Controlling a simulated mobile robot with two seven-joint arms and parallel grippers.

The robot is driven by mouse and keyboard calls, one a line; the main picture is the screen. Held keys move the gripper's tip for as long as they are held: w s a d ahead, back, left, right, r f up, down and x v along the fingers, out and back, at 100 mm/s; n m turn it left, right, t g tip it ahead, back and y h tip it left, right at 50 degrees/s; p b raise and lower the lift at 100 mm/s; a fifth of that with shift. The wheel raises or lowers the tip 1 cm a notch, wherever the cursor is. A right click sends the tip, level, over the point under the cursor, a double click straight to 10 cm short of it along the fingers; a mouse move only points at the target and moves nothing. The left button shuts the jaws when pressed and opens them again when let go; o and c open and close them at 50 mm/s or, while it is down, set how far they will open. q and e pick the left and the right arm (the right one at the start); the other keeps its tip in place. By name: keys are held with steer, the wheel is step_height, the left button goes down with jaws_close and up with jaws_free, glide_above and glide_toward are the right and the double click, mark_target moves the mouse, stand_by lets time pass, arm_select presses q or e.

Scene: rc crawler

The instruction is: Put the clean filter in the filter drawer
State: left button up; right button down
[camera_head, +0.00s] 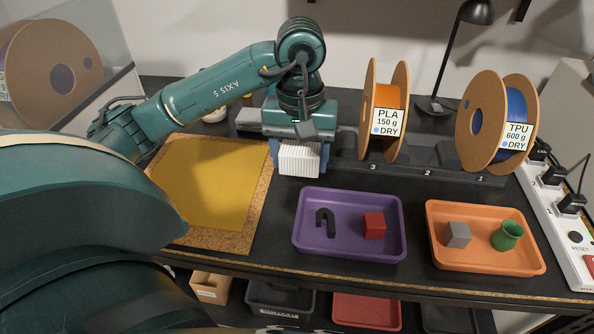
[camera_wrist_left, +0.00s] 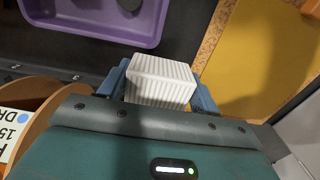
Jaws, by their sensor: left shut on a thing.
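The clean filter (camera_head: 299,160) is a white pleated block. My left gripper (camera_head: 298,158) is shut on it, with a blue finger on each side, and holds it over the dark bench between the yellow sheet and the purple tray. In the left wrist view the white filter (camera_wrist_left: 161,82) sits between the two blue fingers (camera_wrist_left: 160,90). I cannot tell whether it touches the bench. I cannot make out the filter drawer in either view. My right gripper is not in view.
A purple tray (camera_head: 350,246) holds a black hook and a red cube. An orange tray (camera_head: 483,264) holds a grey cube and a green pot. Spools (camera_head: 368,135) stand on a dark rack behind. A yellow sheet (camera_head: 215,185) lies at left. Bins sit below the bench.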

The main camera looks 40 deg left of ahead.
mark_target(299, 190)
arm_select(q)
steer(key=shift+f, duration=2.5)
steer(key=shift+f, duration=0.15)
steer(key=o, duration=1)
